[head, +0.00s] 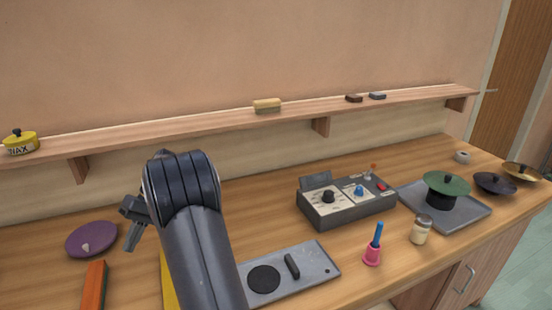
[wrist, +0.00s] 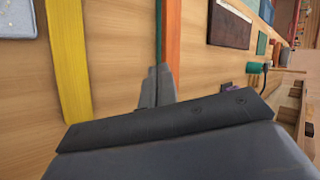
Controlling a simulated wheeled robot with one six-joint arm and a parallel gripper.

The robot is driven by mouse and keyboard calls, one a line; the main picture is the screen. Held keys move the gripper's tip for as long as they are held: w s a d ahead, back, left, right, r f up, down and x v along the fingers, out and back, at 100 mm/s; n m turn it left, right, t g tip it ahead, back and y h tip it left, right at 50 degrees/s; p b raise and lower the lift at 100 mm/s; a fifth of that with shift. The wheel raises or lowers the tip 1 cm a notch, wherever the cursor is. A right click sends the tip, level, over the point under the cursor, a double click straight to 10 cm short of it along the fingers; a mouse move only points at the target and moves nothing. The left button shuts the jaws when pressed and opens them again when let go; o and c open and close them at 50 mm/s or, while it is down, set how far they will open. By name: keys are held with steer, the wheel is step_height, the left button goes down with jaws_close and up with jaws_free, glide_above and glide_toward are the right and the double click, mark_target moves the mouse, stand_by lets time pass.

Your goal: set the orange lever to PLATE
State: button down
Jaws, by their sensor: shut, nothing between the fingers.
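A dark grey control box (head: 345,207) stands on the counter right of centre in the head view. It has a black knob (head: 328,196), a blue knob (head: 359,190) and a red switch (head: 381,186). A small orange-brown piece (head: 373,168) sticks up at its back right; it may be the orange lever, but its setting is too small to tell. No PLATE marking is readable. My gripper (head: 131,228) is well left of the box, above the counter and apart from it. In the wrist view its fingers (wrist: 157,85) are together and empty.
A purple disc (head: 91,239), an orange bar (head: 94,285) and a yellow bar (wrist: 68,60) lie near my gripper. A grey plate (head: 310,268), a pink-and-blue bell (head: 373,250) and a jar (head: 421,230) stand before or beside the box. A shelf (head: 220,121) runs above.

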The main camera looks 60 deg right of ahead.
steer(key=s+d+m+t+b, duration=0.1)
steer(key=s+d+m+t, duration=0.1)
steer(key=m, duration=1)
steer(key=s+d+r+m+t+y+b, duration=0.1)
steer(key=d+m, duration=0.5)
steer(key=m, duration=0.6)
steer(key=s+t+b, duration=0.1)
steer(key=s+t, duration=0.1)
steer(key=t, duration=0.1)
steer(key=shift+s+d+r+y, duration=0.2)
steer(key=shift+r+y, duration=0.1)
